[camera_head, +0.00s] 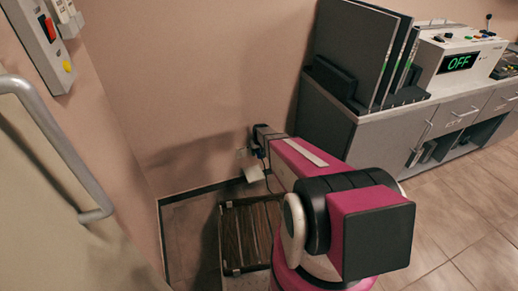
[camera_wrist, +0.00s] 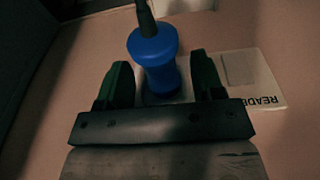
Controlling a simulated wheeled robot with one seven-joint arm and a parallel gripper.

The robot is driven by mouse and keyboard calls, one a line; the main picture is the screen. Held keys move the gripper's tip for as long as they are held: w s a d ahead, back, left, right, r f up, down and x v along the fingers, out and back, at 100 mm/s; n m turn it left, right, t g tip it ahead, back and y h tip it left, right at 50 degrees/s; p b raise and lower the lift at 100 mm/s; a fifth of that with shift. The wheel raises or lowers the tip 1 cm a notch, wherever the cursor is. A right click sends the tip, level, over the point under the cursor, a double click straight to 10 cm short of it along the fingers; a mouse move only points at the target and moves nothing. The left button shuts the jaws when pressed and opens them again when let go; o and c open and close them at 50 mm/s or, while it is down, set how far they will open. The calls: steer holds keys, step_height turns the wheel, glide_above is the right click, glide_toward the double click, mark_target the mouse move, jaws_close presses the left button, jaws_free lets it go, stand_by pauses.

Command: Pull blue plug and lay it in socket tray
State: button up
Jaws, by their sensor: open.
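The blue plug (camera_wrist: 153,45) with a dark cable stands out from the wall in the wrist view. It appears seated in a pale socket plate, mostly hidden behind it. My gripper (camera_wrist: 160,75) is open, with one dark finger on each side of the plug; gaps show on both sides. In the head view my gripper (camera_head: 262,133) is at the wall and the plug is a small blue spot (camera_head: 258,152) beside it. A slatted, dark brown tray (camera_head: 224,240) lies low by the wall below; I cannot tell whether it is the socket tray.
A white plate marked "READE…" (camera_wrist: 262,82) is on the wall right of the plug. Tiled floor (camera_head: 455,225) is clear at right.

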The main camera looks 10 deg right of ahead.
steer(key=shift+f, duration=0.25)
steer(key=c, duration=1)
steer(key=shift+s+d, duration=0.25)
steer(key=shift+s, duration=1)
steer(key=shift+s+d, duration=0.2)
steer(key=shift+s, duration=1)
steer(key=s+a+f, duration=0.1)
steer(key=f, duration=0.2)
steer(key=a+f, duration=0.1)
steer(key=f, duration=0.2)
steer(key=s+a+f, duration=0.1)
steer(key=f, duration=0.2)
steer(key=shift+s+a, duration=0.25)
steer(key=shift+s, duration=0.1)
steer(key=shift+w, duration=0.1)
